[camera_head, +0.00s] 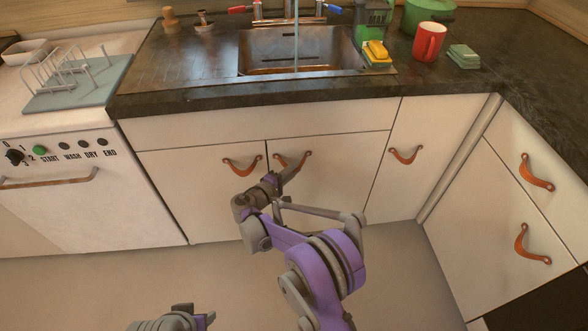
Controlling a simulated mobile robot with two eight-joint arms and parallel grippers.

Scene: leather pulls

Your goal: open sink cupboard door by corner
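Two white doors sit side by side under the sink. The left one (185,185) has a brown leather pull (242,167). The right one, nearer the corner (350,170), has its own pull (306,157), partly hidden by my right gripper (293,172). Both doors look closed. My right gripper's fingertips overlap the lower part of that pull; whether they touch or grip it I cannot tell. The purple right arm rises from the bottom and bends in front of the doors. My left gripper (185,320) shows only partly at the bottom edge, away from the doors.
A narrower door (410,175) with a leather pull (405,155) stands right of the sink doors. A side unit with pulls (537,172) meets it at the corner. A white dishwasher (105,195) stands left. The floor in front (400,280) is clear.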

